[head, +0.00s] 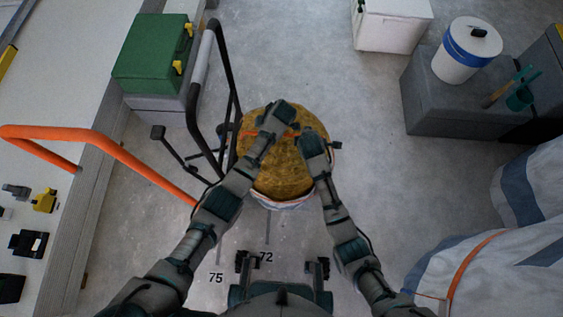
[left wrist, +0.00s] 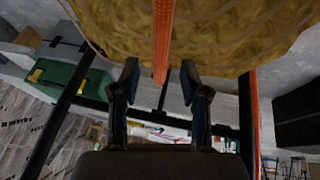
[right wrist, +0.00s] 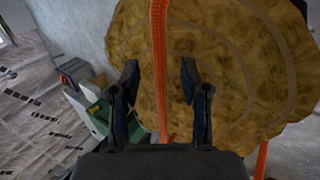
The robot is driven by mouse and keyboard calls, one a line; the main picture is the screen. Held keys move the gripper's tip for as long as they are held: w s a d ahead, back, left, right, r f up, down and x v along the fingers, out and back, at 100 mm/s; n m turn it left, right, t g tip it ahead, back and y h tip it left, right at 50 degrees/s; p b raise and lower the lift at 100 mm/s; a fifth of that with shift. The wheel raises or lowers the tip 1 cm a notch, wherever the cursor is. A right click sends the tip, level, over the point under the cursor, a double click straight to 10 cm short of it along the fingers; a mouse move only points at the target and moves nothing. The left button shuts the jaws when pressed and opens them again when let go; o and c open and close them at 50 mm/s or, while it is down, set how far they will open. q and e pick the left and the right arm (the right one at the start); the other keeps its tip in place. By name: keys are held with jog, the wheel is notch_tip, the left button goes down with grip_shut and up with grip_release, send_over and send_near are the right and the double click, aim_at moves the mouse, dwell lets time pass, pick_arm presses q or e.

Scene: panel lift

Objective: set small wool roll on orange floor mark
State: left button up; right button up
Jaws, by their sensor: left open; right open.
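The wool roll (head: 275,182) is a yellow-brown, thick roll in the middle of the head view, with a pale wrap at its lower edge. An orange strap (right wrist: 159,60) runs across it; its coiled face fills much of the right wrist view. My left gripper (head: 289,127) is open at the roll's upper part, with the strap (left wrist: 163,40) in line with the gap between its fingers. My right gripper (head: 304,134) is open close beside it, the strap passing between its fingers in its wrist view. Neither is closed on anything. I cannot make out an orange floor mark.
A black tubular frame (head: 223,75) stands just left of the roll. An orange rail (head: 130,162) crosses the left side. A green case (head: 150,50) sits behind it. A grey box (head: 440,105) and white wrapped bundles (head: 470,270) are right. Grey floor (head: 385,180) is clear between.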

pick_arm(q)
jog(key=f, duration=0.3)
jog(key=shift+w+a, duration=0.1)
jog(key=shift+w, duration=0.25)
pick_arm(e)
jog(key=w+f, duration=0.1)
jog(key=w+d+f, duration=0.1)
jog(key=f, duration=0.1)
jog(key=shift+d, duration=0.1)
pick_arm(q)
jog(key=shift+a+f, duration=0.15)
jog(key=shift+a, duration=0.05)
pick_arm(e)
jog(key=shift+f, duration=0.1)
pick_arm(q)
jog(key=shift+a+f, duration=0.2)
jog(key=shift+a, duration=0.45)
pick_arm(e)
jog(key=shift+w+a, duration=0.1)
jog(key=shift+a, duration=0.6)
